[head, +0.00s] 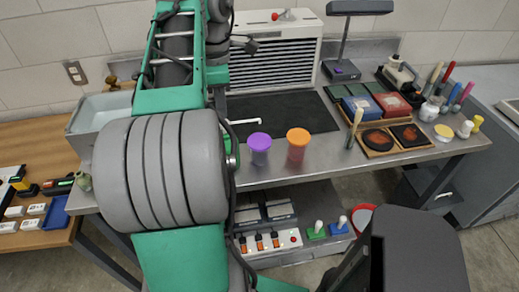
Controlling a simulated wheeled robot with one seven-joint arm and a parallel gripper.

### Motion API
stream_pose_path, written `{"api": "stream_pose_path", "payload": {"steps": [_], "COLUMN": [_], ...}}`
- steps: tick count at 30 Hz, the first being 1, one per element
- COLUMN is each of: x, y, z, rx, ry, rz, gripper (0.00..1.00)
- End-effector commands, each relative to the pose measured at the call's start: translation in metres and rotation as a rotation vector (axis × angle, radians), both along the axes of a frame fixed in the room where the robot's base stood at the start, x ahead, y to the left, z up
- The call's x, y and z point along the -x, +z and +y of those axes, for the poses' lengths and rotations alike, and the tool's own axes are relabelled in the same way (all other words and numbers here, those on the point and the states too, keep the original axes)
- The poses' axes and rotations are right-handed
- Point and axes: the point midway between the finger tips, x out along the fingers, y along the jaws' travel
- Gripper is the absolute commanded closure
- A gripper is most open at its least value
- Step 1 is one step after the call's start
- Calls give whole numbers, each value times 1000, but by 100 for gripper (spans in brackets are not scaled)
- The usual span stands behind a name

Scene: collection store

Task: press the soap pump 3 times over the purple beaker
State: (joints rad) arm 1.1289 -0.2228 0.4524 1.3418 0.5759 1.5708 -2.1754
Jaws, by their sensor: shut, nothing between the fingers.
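The purple beaker (259,149) stands upright near the front edge of the steel bench, just right of my arm. Its top is bright purple and its sides look paler. A thin white spout-like bar (246,121) sticks out to the right from behind my arm, a little behind the beaker. The body it belongs to is hidden, so I cannot tell for sure that it is the soap pump. My green and grey arm covers the left part of the bench. My gripper does not show.
An orange-topped beaker (298,145) stands close right of the purple one. A dark mat (285,113) lies behind them. A wooden tray with dark pads (380,150), red and blue boxes and several brushes fill the right. A louvred white unit (275,60) stands at the back.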

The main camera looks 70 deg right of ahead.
Motion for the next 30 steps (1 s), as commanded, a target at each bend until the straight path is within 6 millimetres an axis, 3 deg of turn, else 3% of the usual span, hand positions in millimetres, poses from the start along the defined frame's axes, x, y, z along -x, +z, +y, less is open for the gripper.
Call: {"api": "stream_pose_path", "payload": {"steps": [30], "x": [0], "y": [-31], "z": [0], "rx": [-1], "ry": [-1], "rz": [0], "gripper": [100]}}
